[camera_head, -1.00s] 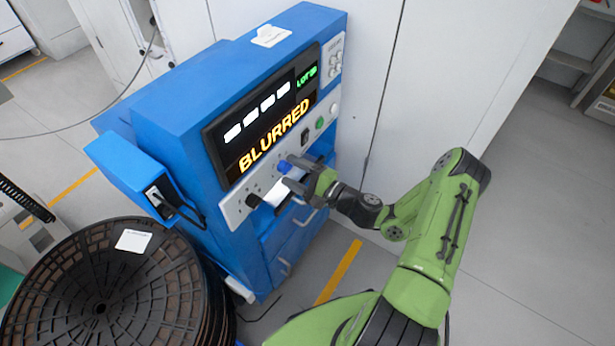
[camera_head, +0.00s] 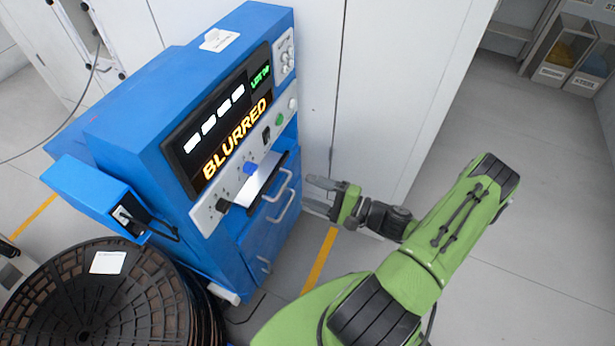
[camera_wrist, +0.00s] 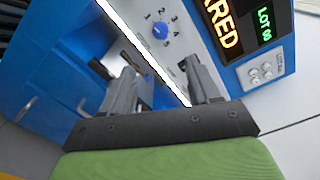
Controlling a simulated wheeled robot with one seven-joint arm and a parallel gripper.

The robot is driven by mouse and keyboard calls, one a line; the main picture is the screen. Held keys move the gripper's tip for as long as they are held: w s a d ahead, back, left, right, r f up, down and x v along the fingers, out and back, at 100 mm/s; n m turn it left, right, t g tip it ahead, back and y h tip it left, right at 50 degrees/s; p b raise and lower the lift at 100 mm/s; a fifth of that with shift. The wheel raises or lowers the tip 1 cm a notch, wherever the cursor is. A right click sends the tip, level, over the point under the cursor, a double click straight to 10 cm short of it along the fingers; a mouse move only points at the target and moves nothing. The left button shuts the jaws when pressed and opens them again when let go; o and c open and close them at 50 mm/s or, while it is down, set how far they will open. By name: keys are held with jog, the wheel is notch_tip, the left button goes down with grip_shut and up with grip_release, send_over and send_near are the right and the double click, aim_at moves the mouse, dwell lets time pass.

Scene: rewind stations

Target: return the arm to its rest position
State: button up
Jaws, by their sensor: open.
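My gripper (camera_head: 319,195) is at the end of my green arm, to the right of the blue machine (camera_head: 150,110) in the head view. Its two fingers are apart with nothing between them. It stands clear of the machine's front panel. In the wrist view my gripper (camera_wrist: 160,85) shows both fingers spread, with the panel beyond them. A blue knob (camera_wrist: 160,29) with numbers around it lies beyond the fingertips; it also shows in the head view (camera_head: 250,168). The machine's display (camera_head: 235,140) reads "BLURRED" in orange, with green text above.
Stacked dark reels (camera_head: 90,305) stand at the lower left beside the machine. White cabinets (camera_head: 400,80) stand behind my arm. Grey floor (camera_head: 540,220) to the right is clear. Labelled bins (camera_head: 555,65) sit at upper right.

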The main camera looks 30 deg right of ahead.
jog(key=s+a+r+n+g+h+p, duration=0.35)
jog(key=a+r+n+g, duration=0.55)
jog(key=r+n+g, duration=0.3)
jog(key=s+r+n+t+h+p, duration=0.1)
jog(key=s+r+n+h, duration=0.1)
jog(key=s+r, duration=0.4)
jog(key=s+r+n+t+h+p, duration=0.1)
jog(key=s+r+h, duration=0.4)
jog(key=r, duration=0.6)
jog(key=shift+s+a+r+n+t+p, duration=0.25)
jog(key=shift+s+r+n+t+p, duration=0.2)
jog(key=shift+p, duration=0.35)
jog(key=shift+w, duration=0.1)
